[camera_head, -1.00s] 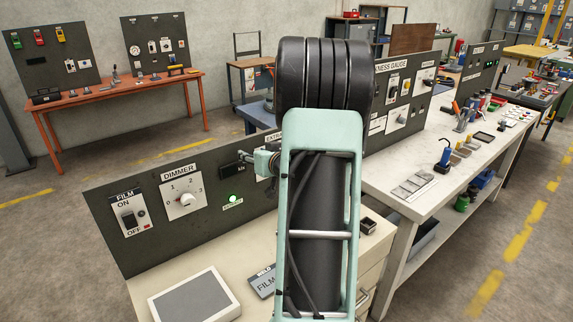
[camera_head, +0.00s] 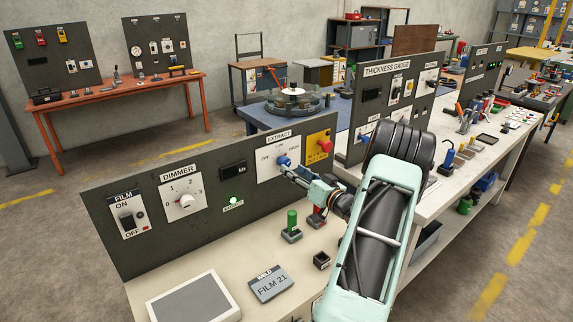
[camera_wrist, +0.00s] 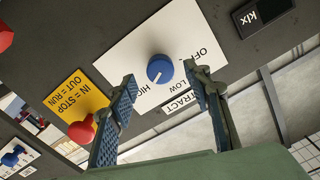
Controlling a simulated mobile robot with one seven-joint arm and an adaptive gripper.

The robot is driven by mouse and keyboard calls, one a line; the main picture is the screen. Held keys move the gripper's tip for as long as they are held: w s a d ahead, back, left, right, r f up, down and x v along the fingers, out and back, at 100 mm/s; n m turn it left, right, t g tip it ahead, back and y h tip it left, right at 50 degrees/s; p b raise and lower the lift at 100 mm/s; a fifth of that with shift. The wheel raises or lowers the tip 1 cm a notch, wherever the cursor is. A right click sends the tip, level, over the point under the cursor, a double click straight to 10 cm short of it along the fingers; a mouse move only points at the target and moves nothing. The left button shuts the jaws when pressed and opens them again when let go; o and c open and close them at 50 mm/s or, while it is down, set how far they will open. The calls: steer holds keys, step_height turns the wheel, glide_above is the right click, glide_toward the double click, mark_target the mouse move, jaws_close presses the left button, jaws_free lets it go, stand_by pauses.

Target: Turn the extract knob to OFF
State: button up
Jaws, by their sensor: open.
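The blue extract knob (camera_head: 283,161) sits on a white plate (camera_head: 268,168) on the dark panel, marked OFF, LOW and HIGH. In the wrist view the knob (camera_wrist: 159,69) shows upside down, with its pale mark towards the HIGH label. My gripper (camera_head: 288,167) is right at the knob in the head view and partly covers the plate. In the wrist view my gripper (camera_wrist: 160,76) is open, one finger on each side of the knob with gaps between. Whether the fingertips reach past the knob's face, I cannot tell.
A yellow plate with a red stop button (camera_head: 325,146) is beside the extract plate; the button (camera_wrist: 82,131) also shows in the wrist view. Left are a green lamp (camera_head: 233,199) and the dimmer knob (camera_head: 186,200). A green-topped post (camera_head: 292,224) stands on the bench below.

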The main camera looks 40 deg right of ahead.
mark_target(287, 165)
steer(key=w, duration=0.5)
steer(key=shift+d+p, duration=0.3)
steer(key=c, duration=1.2)
steer(key=shift+o, duration=0.2)
